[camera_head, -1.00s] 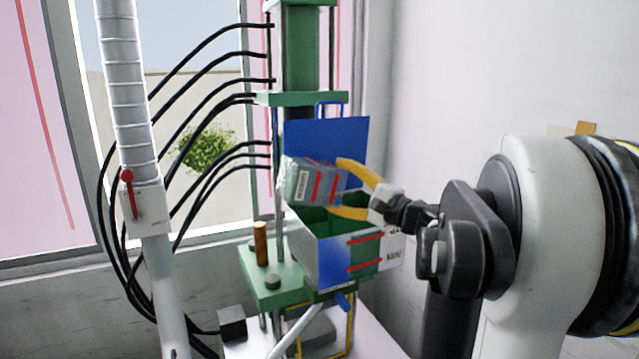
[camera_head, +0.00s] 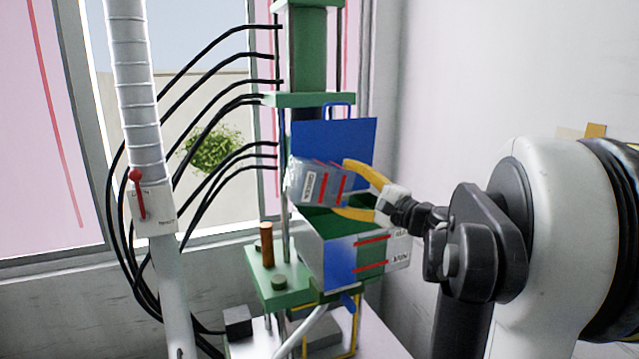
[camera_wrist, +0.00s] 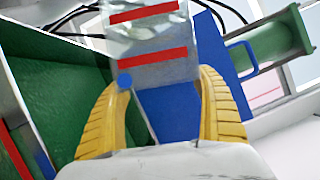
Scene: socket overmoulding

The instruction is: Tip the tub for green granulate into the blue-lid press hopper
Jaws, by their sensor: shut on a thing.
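My gripper (camera_head: 350,188) has yellow fingers and is shut on a grey tub (camera_head: 318,188) with red stripes and a white label. The tub is tilted, above the opening of the press hopper (camera_head: 335,262). The hopper is a box with a green inside and red marks, and its blue lid (camera_head: 335,148) stands open behind the tub. In the wrist view the tub (camera_wrist: 148,70) shows between the two fingers, and the hopper's green inner wall (camera_wrist: 60,95) lies to the left. The tub's mouth and any granulate are hidden.
The green press column (camera_head: 308,50) rises behind the hopper. Black hoses (camera_head: 205,105) run on the left. A white ribbed pipe (camera_head: 135,95) with a red lever (camera_head: 138,190) stands further left. A copper-coloured post (camera_head: 266,243) stands beside the hopper.

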